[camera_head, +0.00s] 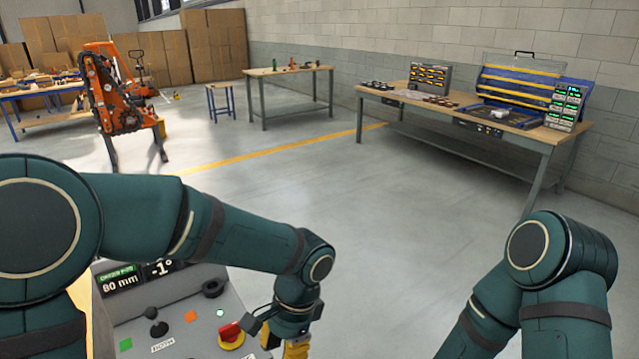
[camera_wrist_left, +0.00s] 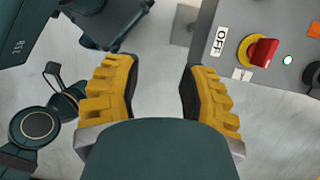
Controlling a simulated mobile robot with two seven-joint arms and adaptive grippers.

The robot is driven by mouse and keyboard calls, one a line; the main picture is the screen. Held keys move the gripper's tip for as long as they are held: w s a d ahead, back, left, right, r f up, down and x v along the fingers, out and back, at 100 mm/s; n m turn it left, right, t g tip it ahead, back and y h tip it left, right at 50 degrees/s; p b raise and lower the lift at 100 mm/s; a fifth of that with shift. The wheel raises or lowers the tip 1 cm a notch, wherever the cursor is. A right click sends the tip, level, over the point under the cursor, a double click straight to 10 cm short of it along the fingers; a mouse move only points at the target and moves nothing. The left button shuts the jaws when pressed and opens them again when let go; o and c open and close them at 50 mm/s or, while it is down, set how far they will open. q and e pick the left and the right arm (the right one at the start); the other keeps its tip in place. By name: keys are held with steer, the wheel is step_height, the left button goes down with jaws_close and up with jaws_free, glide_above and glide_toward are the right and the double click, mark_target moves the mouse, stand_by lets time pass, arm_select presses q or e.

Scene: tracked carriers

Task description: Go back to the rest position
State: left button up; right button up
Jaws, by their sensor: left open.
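My left arm reaches across the lower left of the head view, and its gripper (camera_head: 296,349) hangs at the bottom edge, partly cut off. In the left wrist view the yellow fingers of my left gripper (camera_wrist_left: 160,95) stand apart with nothing between them, over grey floor. A grey control panel (camera_head: 180,320) is just left of this gripper. Its red switch (camera_head: 231,332) on a yellow base also shows in the left wrist view (camera_wrist_left: 262,52), to the right of the fingers, apart from them. My right arm is at the lower right of the head view; its gripper is out of frame.
A workbench (camera_head: 545,137) with a blue case and meters stands along the right wall. A smaller table (camera_head: 262,72) and a stool (camera_head: 219,88) are at the back. An orange machine (camera_head: 110,90) stands back left. The middle floor is clear.

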arm_select(q)
steer(key=s+a+f+n+t+h, duration=0.1)
steer(key=f+n, duration=0.3)
steer(key=f, duration=0.4)
steer(key=s+a+f+n+t+h, duration=0.1)
steer(key=f+n+t+h, duration=0.1)
steer(key=f, duration=0.6)
steer(key=s+a+f+n+t+h, duration=0.1)
steer(key=s+a+f+n+h, duration=0.1)
steer(key=f+n, duration=0.4)
step_height(320, 180, down, 2)
steer(key=shift+f+n+t+h, duration=0.1)
steer(key=shift+n+t+h, duration=0.2)
steer(key=shift+h, duration=0.6)
steer(key=shift+s+a, duration=0.1)
stand_by(0.3)
